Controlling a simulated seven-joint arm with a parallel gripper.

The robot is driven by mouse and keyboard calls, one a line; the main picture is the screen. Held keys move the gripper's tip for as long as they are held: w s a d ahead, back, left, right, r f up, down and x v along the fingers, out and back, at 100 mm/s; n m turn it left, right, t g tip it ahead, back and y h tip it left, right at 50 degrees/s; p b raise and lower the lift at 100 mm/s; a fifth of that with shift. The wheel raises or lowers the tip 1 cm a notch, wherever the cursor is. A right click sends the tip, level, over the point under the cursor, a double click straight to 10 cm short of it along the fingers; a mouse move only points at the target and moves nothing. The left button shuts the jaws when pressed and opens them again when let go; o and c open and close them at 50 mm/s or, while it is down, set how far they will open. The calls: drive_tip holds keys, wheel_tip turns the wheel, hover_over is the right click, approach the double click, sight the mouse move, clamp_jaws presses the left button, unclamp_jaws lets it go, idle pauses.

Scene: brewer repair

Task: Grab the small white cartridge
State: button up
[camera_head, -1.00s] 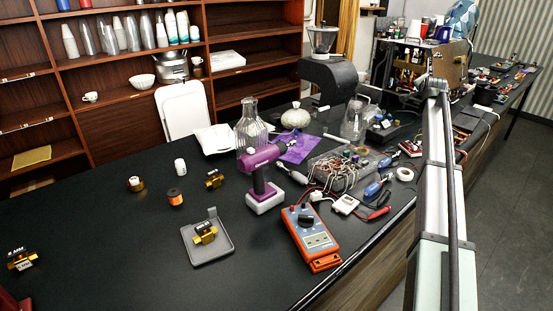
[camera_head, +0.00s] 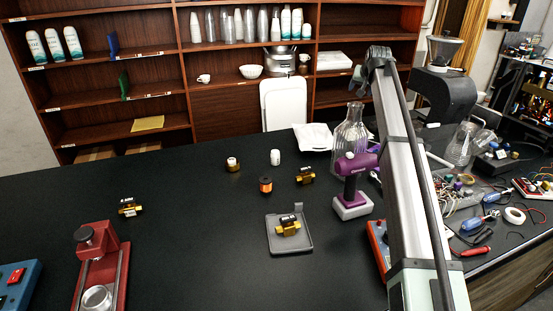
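My arm rises on the right side of the view, well apart from the cartridge. I cannot make out my gripper's fingers in this view.
A brass valve (camera_head: 306,175) and a grey tray (camera_head: 276,245) holding another valve are nearby. A purple power tool (camera_head: 351,187) and a glass carafe (camera_head: 350,137) stand to the right. A red stand (camera_head: 102,266) is at front left. The left middle table is mostly clear.

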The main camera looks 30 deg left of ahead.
drive_tip(key=s+a+n+g, duration=0.15)
drive_tip(key=s+a, duration=0.35)
drive_tip(key=a, duration=0.5)
drive_tip(key=n+g+h, duration=0.3)
drive_tip(key=n+g, duration=0.1)
drive_tip(key=g, duration=0.2)
hover_over(275, 151)
drive_tip(key=s+d, duration=0.2)
wheel_tip(275, 151, down, 9)
drive_tip(key=shift+m+t, duration=0.25)
drive_tip(key=f, duration=0.2)
drive_tip(key=w+f, duration=0.1)
drive_tip(key=f, duration=0.4)
drive_tip(key=shift+w+a+f, duration=0.2)
drive_tip(key=shift+a+f, duration=0.05)
drive_tip(key=shift+a, duration=0.15)
drive_tip(key=shift+w+a+f, duration=0.1)
drive_tip(key=shift+a+f, duration=0.1)
drive_tip(key=shift+f, duration=0.65)
drive_tip(key=shift+w+a+f, duration=0.1)
drive_tip(key=shift+a+f, duration=0.05)
drive_tip(key=shift+f, duration=0.75)
drive_tip(key=shift+a+f, duration=0.2)
drive_tip(key=shift+f, duration=0.65)
drive_tip(key=shift+c, duration=0.3)
drive_tip(key=c, duration=1.1)
